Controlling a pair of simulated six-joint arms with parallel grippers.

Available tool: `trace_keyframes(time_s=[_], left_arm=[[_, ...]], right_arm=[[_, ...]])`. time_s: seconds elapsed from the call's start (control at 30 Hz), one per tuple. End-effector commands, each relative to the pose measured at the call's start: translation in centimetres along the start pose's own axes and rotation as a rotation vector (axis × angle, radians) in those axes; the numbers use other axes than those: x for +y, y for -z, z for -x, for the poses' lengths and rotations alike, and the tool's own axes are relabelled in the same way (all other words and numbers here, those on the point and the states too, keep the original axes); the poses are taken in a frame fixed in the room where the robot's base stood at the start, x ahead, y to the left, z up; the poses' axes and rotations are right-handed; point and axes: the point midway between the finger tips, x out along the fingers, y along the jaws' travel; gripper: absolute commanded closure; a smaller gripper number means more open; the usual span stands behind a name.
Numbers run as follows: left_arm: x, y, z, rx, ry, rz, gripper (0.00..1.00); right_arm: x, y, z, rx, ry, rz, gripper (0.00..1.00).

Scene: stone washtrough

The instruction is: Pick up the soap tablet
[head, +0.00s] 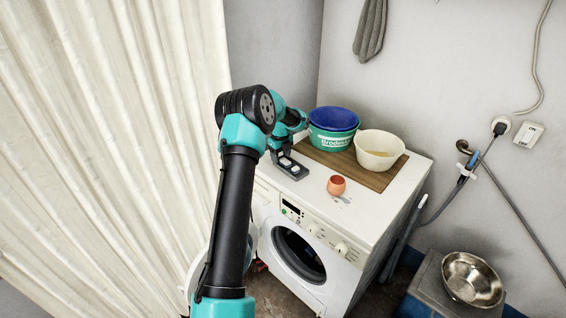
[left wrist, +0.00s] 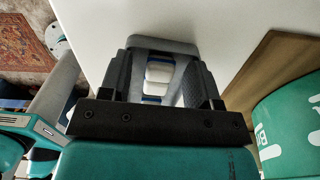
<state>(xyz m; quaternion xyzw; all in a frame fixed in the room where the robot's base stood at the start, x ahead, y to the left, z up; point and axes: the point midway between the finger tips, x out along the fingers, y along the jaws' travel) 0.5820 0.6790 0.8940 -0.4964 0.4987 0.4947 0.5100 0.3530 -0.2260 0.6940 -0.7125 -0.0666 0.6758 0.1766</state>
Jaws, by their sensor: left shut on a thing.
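My left gripper (head: 291,166) is low over the near left part of the washing machine's white top. In the left wrist view its two dark fingers (left wrist: 160,78) stand on either side of the soap tablet (left wrist: 159,73), a small white block with blue bands. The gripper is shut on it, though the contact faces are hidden. A grey surface lies just beyond the tablet between the fingertips. In the head view pale patches show between the dark fingers. I cannot tell whether the tablet is clear of the top. My right gripper is not in view.
Behind, a wooden board (head: 322,157) bears a green bucket (head: 332,141) with a blue bowl (head: 334,118), and a cream bowl (head: 379,150). A curtain (head: 110,150) hangs left.

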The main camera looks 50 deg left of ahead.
Motion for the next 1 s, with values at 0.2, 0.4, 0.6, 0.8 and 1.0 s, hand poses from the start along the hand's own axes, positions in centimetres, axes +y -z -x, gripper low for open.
trace_keyframes(time_s=[0.2, 0.4, 0.6, 0.8, 1.0], left_arm=[[0.3, 0.4, -1.7, 0.015, -0.015, -0.002, 0.88], [0.2, 0.5, -1.7, 0.016, -0.014, -0.003, 1.0], [0.1, 0.6, -1.6, 0.016, -0.013, -0.004, 1.0], [0.1, 0.7, -1.5, 0.016, -0.013, -0.005, 1.0], [0.0, 0.7, -0.6, 0.015, -0.012, -0.006, 1.0]], right_arm=[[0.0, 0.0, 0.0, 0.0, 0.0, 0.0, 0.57], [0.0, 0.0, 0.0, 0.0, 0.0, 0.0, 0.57], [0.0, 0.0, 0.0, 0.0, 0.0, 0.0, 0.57], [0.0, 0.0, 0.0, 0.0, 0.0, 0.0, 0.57], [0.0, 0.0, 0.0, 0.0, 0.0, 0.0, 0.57]])
